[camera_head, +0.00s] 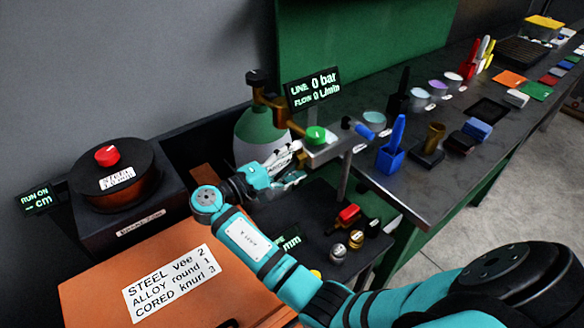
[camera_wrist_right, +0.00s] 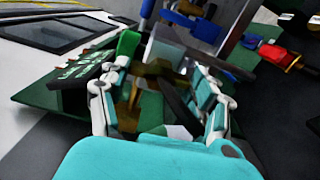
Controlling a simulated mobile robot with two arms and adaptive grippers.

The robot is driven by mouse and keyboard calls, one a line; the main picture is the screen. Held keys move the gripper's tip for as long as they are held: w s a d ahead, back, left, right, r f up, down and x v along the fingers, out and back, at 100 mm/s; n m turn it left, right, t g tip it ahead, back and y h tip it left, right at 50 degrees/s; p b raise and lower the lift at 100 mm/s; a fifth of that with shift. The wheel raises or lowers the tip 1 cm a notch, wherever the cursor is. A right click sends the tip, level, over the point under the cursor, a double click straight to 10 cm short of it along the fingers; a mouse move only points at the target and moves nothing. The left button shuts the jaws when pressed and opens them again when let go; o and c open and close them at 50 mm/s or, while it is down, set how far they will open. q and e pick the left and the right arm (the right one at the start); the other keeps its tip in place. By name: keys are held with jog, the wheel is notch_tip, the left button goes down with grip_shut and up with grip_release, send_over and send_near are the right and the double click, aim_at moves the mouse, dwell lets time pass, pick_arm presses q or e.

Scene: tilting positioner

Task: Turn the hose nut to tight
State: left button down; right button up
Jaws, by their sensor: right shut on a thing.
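My right gripper (camera_head: 290,165) reaches in beside the gas bottle, just below the regulator block with the green knob (camera_head: 316,135). In the right wrist view its two fingers (camera_wrist_right: 163,75) stand on either side of a brass-coloured part, the hose nut (camera_wrist_right: 153,70) as far as I can tell, and are shut on it. The fingers hide the nut in the head view. How far the nut is turned cannot be told. A display (camera_head: 313,90) reads line 0 bar and flow 0 L/min. My left gripper is not in view.
The green and white bottle (camera_head: 252,128) stands close behind the gripper. A grey bench (camera_head: 440,180) with tools and cups runs to the right. A spool with a red knob (camera_head: 107,156) and an orange lid (camera_head: 110,260) are at the left.

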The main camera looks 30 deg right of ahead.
jog(key=shift+m, duration=0.4)
jog(key=o, duration=1.2)
